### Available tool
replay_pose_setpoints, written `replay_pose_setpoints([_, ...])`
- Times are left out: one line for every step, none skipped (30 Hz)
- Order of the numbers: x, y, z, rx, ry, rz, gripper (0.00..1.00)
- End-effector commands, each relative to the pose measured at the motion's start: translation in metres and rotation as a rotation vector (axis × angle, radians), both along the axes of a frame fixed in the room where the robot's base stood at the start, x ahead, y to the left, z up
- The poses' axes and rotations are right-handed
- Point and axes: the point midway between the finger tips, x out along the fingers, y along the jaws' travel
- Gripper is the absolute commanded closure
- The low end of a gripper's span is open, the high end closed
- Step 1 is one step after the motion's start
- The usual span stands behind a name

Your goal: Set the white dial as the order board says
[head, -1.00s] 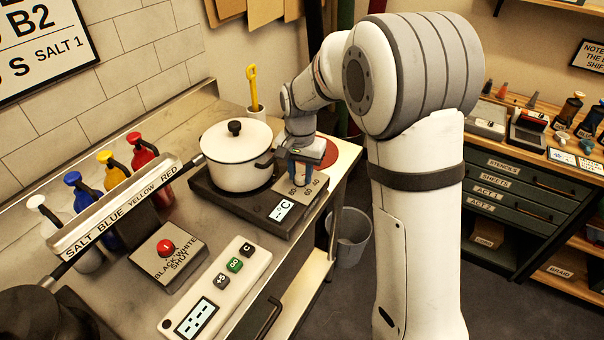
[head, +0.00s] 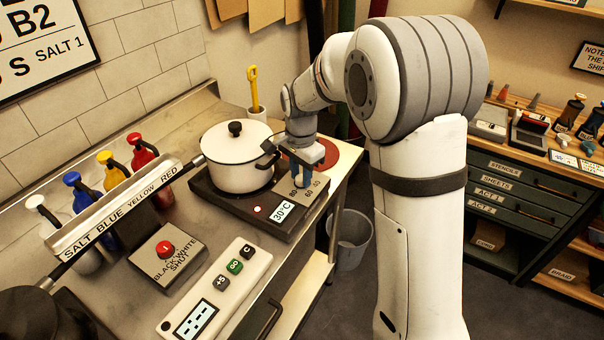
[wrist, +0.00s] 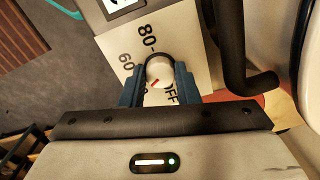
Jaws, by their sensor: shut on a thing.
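The white dial (wrist: 160,72) shows in the wrist view with a short red mark pointing to the lower left, between the 60 and OFF labels. My gripper (wrist: 159,78) is shut on the dial, one blue finger on each side. In the head view my gripper (head: 301,172) covers the dial on the hot plate (head: 236,205). Labels 80, 60 and 40 show around it there. The hot plate's display (head: 283,211) reads 30°C, with a red light beside it. The order board (head: 40,45) is cropped; "B2" and "S SALT 1" are readable.
A white lidded pot (head: 236,160) stands on the hot plate, its handle close to my gripper. Several coloured bottles (head: 142,152) stand behind a labelled rail.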

Motion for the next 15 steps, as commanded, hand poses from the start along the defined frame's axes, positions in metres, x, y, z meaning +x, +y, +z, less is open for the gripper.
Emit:
replay_pose_setpoints([-0.0006, -0.0017, -0.0008, -0.003, 0.004, 0.000, 0.94])
replay_pose_setpoints([-0.0007, -0.0017, -0.0008, -0.003, 0.004, 0.000, 0.94])
replay_pose_setpoints([-0.0007, -0.0018, -0.0008, -0.003, 0.004, 0.000, 0.94])
replay_pose_setpoints([-0.0007, -0.0018, -0.0008, -0.003, 0.004, 0.000, 0.94])
replay_pose_setpoints([-0.0007, -0.0018, -0.0008, -0.003, 0.004, 0.000, 0.94])
replay_pose_setpoints([-0.0007, -0.0018, -0.0008, -0.003, 0.004, 0.000, 0.94])
replay_pose_setpoints([-0.0008, -0.0019, -0.0009, -0.003, 0.004, 0.001, 0.94])
replay_pose_setpoints([-0.0008, -0.0019, -0.0009, -0.003, 0.004, 0.001, 0.71])
replay_pose_setpoints([-0.0008, -0.0019, -0.0009, -0.003, 0.004, 0.001, 0.68])
replay_pose_setpoints([-0.0007, -0.0017, -0.0009, -0.003, 0.004, 0.001, 0.65])
replay_pose_setpoints([-0.0007, -0.0017, -0.0008, -0.003, 0.004, 0.001, 0.63])
replay_pose_setpoints([-0.0006, -0.0015, -0.0008, -0.003, 0.003, 0.001, 0.59])
replay_pose_setpoints([-0.0005, -0.0014, -0.0007, -0.003, 0.003, 0.001, 0.57])
replay_pose_setpoints([-0.0005, -0.0012, -0.0006, -0.003, 0.003, 0.001, 0.55])
replay_pose_setpoints([-0.0005, -0.0011, -0.0006, -0.002, 0.002, 0.001, 0.51])
